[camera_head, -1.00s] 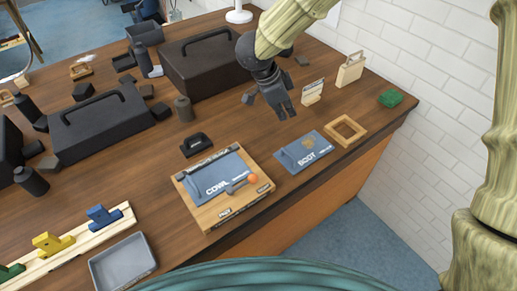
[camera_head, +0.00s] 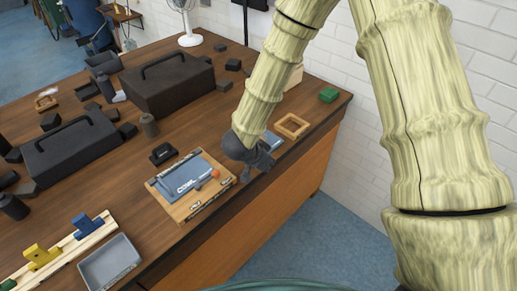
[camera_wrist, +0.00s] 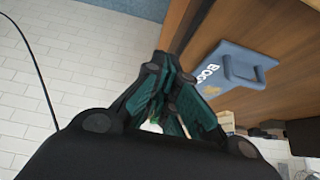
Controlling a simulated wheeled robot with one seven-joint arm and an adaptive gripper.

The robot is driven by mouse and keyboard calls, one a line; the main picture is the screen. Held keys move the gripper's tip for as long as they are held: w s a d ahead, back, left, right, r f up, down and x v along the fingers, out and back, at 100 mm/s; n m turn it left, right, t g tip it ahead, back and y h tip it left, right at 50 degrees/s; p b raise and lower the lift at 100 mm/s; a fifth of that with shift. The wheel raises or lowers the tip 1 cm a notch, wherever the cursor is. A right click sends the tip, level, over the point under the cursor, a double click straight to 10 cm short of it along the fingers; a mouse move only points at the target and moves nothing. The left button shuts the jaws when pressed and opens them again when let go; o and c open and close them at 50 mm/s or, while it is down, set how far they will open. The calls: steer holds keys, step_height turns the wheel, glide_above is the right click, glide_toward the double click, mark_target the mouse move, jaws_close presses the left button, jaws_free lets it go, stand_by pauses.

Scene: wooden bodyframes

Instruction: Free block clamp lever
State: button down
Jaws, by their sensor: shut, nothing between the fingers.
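The wooden clamp board (camera_head: 179,213) lies on the table, holding a blue plate (camera_head: 180,168) whose lettering looks like COWL. A small lever with an orange ball knob (camera_head: 215,174) sits at the plate's right front, and the knob is in plain view. My gripper (camera_head: 259,172) is to the right of the board, near the table's front edge, apart from the knob. Its fingers are shut and empty. In the wrist view the dark green fingers (camera_wrist: 167,75) come together, pointing beside the table edge. The board and knob do not show there.
A second blue plate (camera_wrist: 228,70) lies close right of my fingers in the wrist view. A black handle piece (camera_head: 163,153) is behind the board; a grey tray (camera_head: 110,262) stands left.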

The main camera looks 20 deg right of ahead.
steer(key=s+d+f+n+y+b, duration=0.15)
steer(key=s+f+n+b, duration=0.35)
steer(key=f, duration=0.7)
steer(key=s+f+n+g+y+b, duration=0.1)
steer(key=s+f+n, duration=0.1)
steer(key=s+f, duration=0.4)
steer(key=s+f+n+g+y+b, duration=0.1)
steer(key=s+f, duration=0.4)
steer(key=s, duration=0.7)
steer(key=s+f+n+g+y, duration=0.1)
steer(key=s+f+n, duration=0.3)
steer(key=s, duration=0.5)
step_height(320, 180, down, 3)
steer(key=shift+s+r+y+b, duration=0.15)
steer(key=shift+s+y+b, duration=0.2)
steer(key=shift+y, duration=0.3)
